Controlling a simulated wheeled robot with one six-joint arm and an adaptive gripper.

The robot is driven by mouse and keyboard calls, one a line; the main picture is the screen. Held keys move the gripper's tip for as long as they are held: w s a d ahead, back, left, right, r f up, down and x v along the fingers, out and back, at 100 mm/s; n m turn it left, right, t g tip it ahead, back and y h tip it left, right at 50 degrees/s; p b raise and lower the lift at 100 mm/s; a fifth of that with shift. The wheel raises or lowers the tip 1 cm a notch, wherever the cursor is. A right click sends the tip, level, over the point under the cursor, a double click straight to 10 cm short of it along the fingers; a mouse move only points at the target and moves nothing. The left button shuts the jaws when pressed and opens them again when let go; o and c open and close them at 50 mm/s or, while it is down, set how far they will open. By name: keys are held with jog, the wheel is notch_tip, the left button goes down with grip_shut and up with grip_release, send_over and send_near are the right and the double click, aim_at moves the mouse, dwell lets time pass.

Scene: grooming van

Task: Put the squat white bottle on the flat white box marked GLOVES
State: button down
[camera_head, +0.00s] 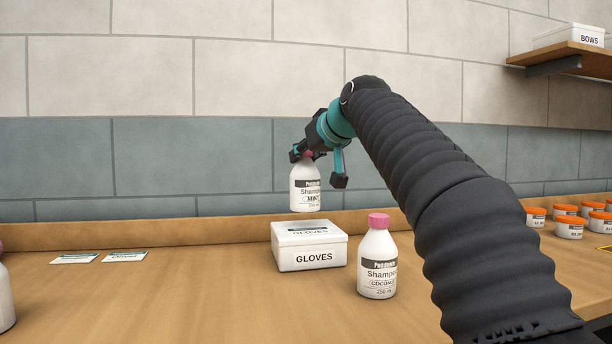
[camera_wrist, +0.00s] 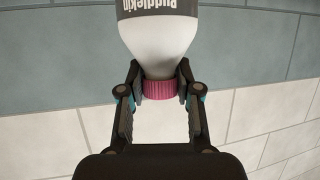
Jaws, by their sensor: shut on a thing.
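The squat white bottle (camera_head: 305,190), labelled Shampoo MINT, hangs upright in my gripper (camera_head: 313,156). My gripper is shut on its pink cap, which shows between the two fingers in the wrist view (camera_wrist: 160,90). The white body of the bottle (camera_wrist: 160,45) is also in the wrist view, its base out of frame. The flat white box marked GLOVES (camera_head: 309,258) stands on the wooden counter, lid closed. In the head view the bottle's base appears just above the box's back edge, with a small gap. I cannot tell exactly how far back it is.
A similar white bottle labelled COCONUT (camera_head: 377,264) stands close to the box's right. Two flat cards (camera_head: 100,257) lie at left, and a bottle is partly cut off at the left edge (camera_head: 5,300). Orange-lidded jars (camera_head: 570,228) stand at right. A shelf (camera_head: 565,58) holds a BOWS box.

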aim_at(311, 168)
notch_tip(311, 168, down, 4)
jog(key=shift+r+b, duration=0.1)
jog(key=shift+b, duration=0.7)
jog(key=c, duration=0.8)
grip_release()
jog(key=shift+d, duration=0.1)
jog(key=v, duration=1.2)
